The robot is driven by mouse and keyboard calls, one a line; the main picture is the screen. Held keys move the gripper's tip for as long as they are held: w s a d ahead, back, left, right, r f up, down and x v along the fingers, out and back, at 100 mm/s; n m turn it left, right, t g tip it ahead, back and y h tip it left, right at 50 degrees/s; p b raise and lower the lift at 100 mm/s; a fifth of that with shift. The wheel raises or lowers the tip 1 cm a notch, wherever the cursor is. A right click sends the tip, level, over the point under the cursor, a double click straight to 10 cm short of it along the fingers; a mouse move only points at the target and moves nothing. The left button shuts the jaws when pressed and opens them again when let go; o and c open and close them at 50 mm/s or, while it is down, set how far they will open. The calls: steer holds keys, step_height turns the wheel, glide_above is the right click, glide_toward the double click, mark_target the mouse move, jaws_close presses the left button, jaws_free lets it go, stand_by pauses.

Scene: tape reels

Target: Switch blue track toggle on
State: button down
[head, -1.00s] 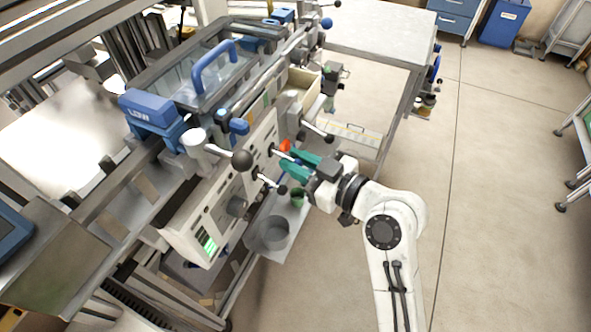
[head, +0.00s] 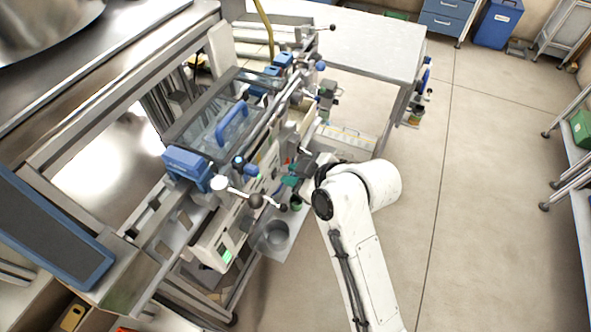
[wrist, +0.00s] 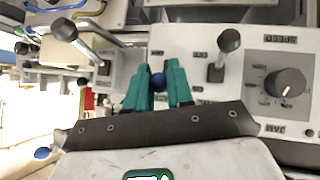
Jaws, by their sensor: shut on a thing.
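The blue track toggle (wrist: 158,82) shows in the wrist view as a small round blue tip at the white control panel (wrist: 190,50). My gripper's teal fingers (wrist: 158,88) stand on both sides of it and are shut on it. Its lever and base are mostly hidden by the fingers, so I cannot tell its switch position. In the head view my gripper (head: 290,182) is at the machine's front panel, and the toggle cannot be made out there.
A dark ball-tipped lever (wrist: 229,40) and a large dark knob (wrist: 285,82) are right of the fingers in the wrist view. Another ball-ended lever (wrist: 64,29) is at left. A grey pot (head: 275,234) stands below the panel. Open floor (head: 480,220) lies right of the arm.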

stand_by(0.3)
steer(key=c, duration=1)
jaws_free()
steer(key=b+v, duration=0.1)
steer(key=v, duration=0.9)
steer(key=shift+s+d+r, duration=0.15)
steer(key=shift+s+r, duration=0.05)
steer(key=shift+r, duration=0.05)
